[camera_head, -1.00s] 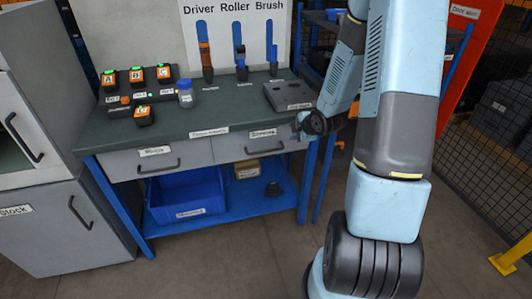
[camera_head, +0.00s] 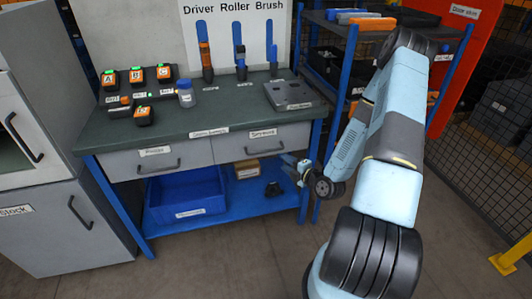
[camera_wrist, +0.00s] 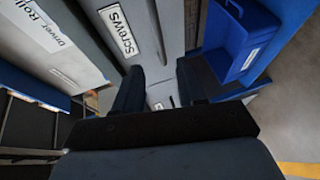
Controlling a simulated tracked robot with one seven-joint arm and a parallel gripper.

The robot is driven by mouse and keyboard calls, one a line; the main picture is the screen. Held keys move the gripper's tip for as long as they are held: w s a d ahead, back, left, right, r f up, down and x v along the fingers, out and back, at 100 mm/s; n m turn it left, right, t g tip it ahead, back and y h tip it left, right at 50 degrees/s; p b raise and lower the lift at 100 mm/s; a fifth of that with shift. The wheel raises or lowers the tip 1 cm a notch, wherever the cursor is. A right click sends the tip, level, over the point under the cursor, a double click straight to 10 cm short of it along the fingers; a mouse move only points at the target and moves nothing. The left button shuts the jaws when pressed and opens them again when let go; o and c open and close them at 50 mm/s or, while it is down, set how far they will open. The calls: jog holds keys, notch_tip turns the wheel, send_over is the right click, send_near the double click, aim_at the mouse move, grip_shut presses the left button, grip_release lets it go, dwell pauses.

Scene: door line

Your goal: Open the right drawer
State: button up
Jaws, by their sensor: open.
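The right drawer (camera_head: 290,137) is the grey drawer front labelled Screws under the green worktop. It is shut, with a dark bar handle (camera_head: 264,151). In the wrist view the drawer front shows beside its Screws label (camera_wrist: 118,30), turned on its side. My gripper (camera_head: 287,162) is just below and to the right of the handle, in front of the bench. In the wrist view its two dark fingers (camera_wrist: 160,82) are spread, with nothing held between them. I cannot tell how far the fingers are from the drawer front.
The left drawer (camera_head: 197,153) is shut. A blue bin (camera_head: 188,195) and a small cardboard box (camera_head: 247,169) stand on the lower shelf. A grey plate (camera_head: 289,95) lies on the worktop above the right drawer. Open floor lies in front of the bench.

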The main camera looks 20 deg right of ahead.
aim_at(266, 151)
jog(key=x, duration=1.3)
jog(key=shift+w+a+f, duration=0.15)
jog(key=shift+w, duration=0.15)
jog(key=shift+c, duration=0.3)
grip_shut()
jog(key=shift+s, duration=0.1)
